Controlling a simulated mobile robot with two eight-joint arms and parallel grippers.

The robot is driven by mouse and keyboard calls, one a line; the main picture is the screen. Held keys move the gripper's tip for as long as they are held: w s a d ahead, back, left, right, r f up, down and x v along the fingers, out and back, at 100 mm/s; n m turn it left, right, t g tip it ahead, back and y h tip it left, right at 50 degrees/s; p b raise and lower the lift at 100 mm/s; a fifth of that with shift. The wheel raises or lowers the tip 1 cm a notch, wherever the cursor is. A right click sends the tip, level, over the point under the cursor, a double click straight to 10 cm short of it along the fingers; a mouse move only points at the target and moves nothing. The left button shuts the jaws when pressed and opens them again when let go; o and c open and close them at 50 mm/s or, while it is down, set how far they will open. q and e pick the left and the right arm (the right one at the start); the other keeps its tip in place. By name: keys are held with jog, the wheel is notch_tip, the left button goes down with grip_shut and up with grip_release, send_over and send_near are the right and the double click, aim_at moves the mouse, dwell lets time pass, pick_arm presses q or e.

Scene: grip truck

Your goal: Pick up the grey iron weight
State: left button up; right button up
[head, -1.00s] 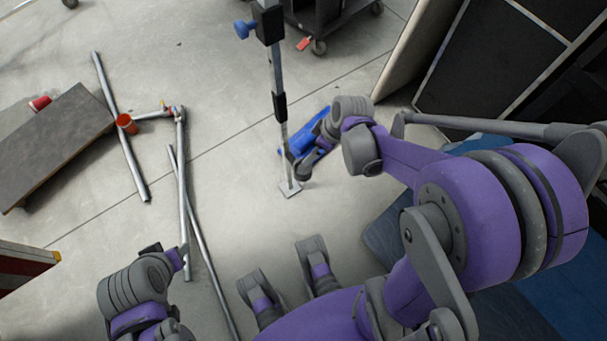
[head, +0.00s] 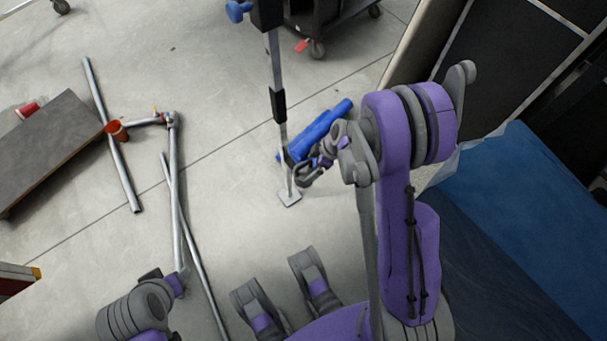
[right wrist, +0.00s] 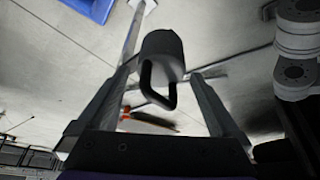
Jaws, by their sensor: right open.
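In the right wrist view, a grey rounded weight (right wrist: 163,45) with a black loop handle (right wrist: 172,100) shows between the two fingers of my right gripper (right wrist: 163,78). The handle points toward the palm. The fingers are spread, one on each side, and I see no clear contact. In the head view my right gripper (head: 302,172) is low near the foot of a metal stand. I cannot make out the weight there; the gripper may hide it. My left arm shows at the lower left of the head view, with its jaws unclear.
A metal stand (head: 275,62) rises by the right gripper, its foot plate (head: 289,198) on the floor. A blue cylinder (head: 325,125) lies behind. A black cart (head: 330,18) stands behind.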

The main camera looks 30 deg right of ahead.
aim_at(305, 171)
jog(key=x, duration=0.1)
jog(key=b+x, duration=0.1)
jog(key=x, duration=0.2)
jog(key=shift+w+a+f, duration=0.15)
jog(key=shift+w+a, duration=0.05)
jog(key=shift+a, duration=0.15)
grip_shut()
